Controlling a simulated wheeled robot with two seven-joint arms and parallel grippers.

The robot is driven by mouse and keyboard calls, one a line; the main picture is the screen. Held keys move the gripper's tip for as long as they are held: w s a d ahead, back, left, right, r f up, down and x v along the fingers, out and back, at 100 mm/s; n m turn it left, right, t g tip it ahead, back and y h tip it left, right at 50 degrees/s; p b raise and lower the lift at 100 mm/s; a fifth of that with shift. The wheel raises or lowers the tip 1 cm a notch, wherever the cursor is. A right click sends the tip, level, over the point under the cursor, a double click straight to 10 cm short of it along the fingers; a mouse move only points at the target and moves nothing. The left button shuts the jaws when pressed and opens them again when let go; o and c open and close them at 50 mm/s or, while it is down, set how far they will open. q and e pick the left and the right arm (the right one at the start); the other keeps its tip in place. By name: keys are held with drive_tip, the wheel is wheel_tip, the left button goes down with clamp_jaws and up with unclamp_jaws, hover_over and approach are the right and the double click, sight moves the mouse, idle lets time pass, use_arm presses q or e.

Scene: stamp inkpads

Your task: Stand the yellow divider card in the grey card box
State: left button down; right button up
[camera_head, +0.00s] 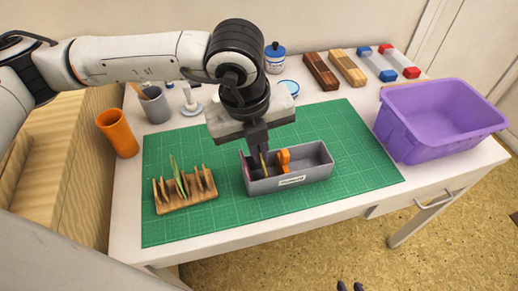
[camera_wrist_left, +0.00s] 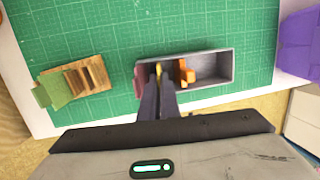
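The grey card box (camera_head: 312,172) stands on the green mat, and it also shows in the wrist view (camera_wrist_left: 215,82). My left gripper (camera_head: 262,150) points down into the box's left part, its fingers close together. The yellow divider card (camera_head: 264,159) is between the fingertips, inside the box; its yellow edge also shows in the wrist view (camera_wrist_left: 158,68). The fingers hide most of the card, and I cannot tell whether it touches the box floor. Two dark tips of my right gripper (camera_head: 350,286) show apart at the bottom edge, with nothing seen between them.
A maroon card (camera_head: 245,167) is at the box's left end, and an orange piece (camera_head: 283,160) stands right of the yellow card. A wooden rack (camera_head: 187,200) with a green card (camera_head: 178,175) is to the left. A purple tub (camera_head: 437,120) stands at the right.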

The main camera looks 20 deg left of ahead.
use_arm(q)
drive_tip(key=shift+f, duration=0.5)
drive_tip(key=shift+b, duration=0.4)
drive_tip(key=c, duration=1.9)
unclamp_jaws()
drive_tip(key=shift+c, duration=0.2)
drive_tip(key=shift+w+p+v, duration=0.25)
drive_tip(key=shift+p+v, duration=0.25)
drive_tip(key=shift+v, duration=0.65)
drive_tip(key=shift+w+p+v, duration=0.25)
drive_tip(key=shift+p+v, duration=0.25)
drive_tip(key=shift+v, duration=0.6)
drive_tip(key=shift+w+p+v, duration=0.25)
drive_tip(key=shift+p+v, duration=0.25)
drive_tip(key=shift+v, duration=0.65)
